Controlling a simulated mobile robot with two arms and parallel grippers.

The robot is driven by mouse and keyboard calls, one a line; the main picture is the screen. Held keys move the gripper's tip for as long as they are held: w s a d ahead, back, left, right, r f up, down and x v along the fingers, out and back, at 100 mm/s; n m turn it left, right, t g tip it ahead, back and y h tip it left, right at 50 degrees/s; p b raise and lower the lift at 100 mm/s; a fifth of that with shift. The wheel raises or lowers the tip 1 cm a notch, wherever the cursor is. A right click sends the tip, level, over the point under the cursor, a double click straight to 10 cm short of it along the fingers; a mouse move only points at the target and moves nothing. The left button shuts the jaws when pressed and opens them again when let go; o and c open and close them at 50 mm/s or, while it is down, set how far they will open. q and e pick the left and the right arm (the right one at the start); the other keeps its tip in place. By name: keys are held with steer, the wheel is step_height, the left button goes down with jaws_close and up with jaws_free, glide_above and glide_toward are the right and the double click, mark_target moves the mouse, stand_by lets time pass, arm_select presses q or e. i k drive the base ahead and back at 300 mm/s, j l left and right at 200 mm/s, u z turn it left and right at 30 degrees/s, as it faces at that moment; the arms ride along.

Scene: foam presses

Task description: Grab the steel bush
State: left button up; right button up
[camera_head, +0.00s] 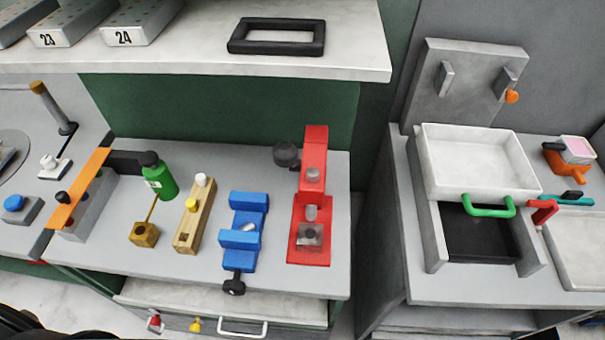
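I cannot tell for sure which part is the steel bush. A small grey metal piece (249,228) sits between the jaws of the blue vise (240,243) on the middle bench. A short grey cylinder (311,212) stands upright in the red press (313,160), above a grey block (309,235) with a dark hole. Neither of my grippers is in view. A dark shape at the lower left corner may be part of me.
Left of the vise are a wooden block (190,228) with a white knob, a brass block (145,234), a green bottle (161,180) and an orange strip (83,187). A shelf (200,62) overhangs behind. A white tray (475,165) stands at right. The bench front is mostly clear.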

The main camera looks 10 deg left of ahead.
mark_target(248, 227)
steer(key=l+u, duration=0.25)
steer(key=u, duration=0.15)
steer(key=l+u, duration=0.25)
steer(key=u, duration=0.15)
steer(key=l+u, duration=0.25)
steer(key=u, duration=0.2)
steer(key=k+l+u, duration=0.15)
steer(key=u, duration=0.25)
